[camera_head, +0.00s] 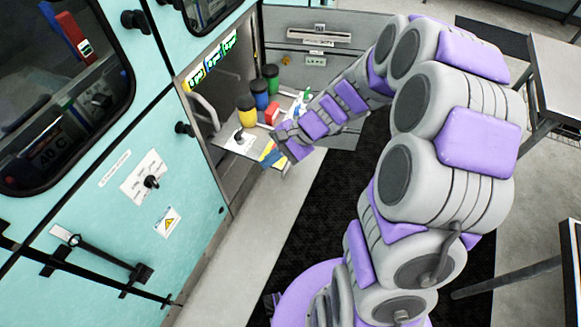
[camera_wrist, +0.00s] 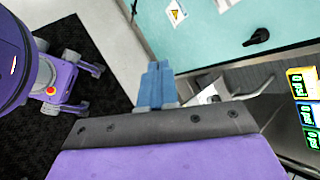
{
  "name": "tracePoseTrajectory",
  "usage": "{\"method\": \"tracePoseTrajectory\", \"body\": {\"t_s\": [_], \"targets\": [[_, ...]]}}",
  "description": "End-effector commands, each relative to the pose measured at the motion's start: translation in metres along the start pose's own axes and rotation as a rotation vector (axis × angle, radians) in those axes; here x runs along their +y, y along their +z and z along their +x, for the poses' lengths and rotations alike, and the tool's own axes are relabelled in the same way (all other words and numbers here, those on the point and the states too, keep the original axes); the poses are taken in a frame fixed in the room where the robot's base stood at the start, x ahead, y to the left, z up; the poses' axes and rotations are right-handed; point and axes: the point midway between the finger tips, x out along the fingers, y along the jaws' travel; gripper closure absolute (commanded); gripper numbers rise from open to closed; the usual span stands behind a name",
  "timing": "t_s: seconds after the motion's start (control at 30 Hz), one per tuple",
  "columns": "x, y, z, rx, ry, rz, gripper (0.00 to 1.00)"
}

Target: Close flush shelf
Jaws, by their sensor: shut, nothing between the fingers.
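The shelf (camera_head: 230,146) is a grey board pulled out of an open bay in the teal cabinet in the head view. Yellow, blue and green canisters with black tops (camera_head: 246,112) and a red block (camera_head: 272,113) stand on it. My gripper (camera_head: 274,154) is at the shelf's front right edge, partly hidden by my own wrist. In the wrist view my gripper's blue fingers (camera_wrist: 156,85) are together with nothing between them. I cannot tell whether they touch the shelf.
Lit displays (camera_head: 212,62) sit above the bay and show in the wrist view (camera_wrist: 303,110). An open door (camera_head: 312,60) stands behind the shelf. A dark mat (camera_head: 325,215) covers the floor. A grey table (camera_head: 556,75) is at right.

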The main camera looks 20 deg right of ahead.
Motion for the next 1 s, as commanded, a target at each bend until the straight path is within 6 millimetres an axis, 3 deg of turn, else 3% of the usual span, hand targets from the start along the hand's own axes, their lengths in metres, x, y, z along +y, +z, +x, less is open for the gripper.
{"method": "tracePoseTrajectory", "body": {"t_s": [0.17,0.33,0.6,0.8,1.0], "targets": [[-0.006,-0.062,0.013,0.001,-0.122,0.232,1.0],[0.003,-0.128,0.022,0.024,-0.231,0.463,1.0],[0.054,-0.231,0.041,0.08,-0.368,0.849,1.0],[0.099,-0.28,0.052,0.124,-0.425,1.057,1.0],[0.115,-0.295,0.059,0.139,-0.442,1.129,1.0]]}}
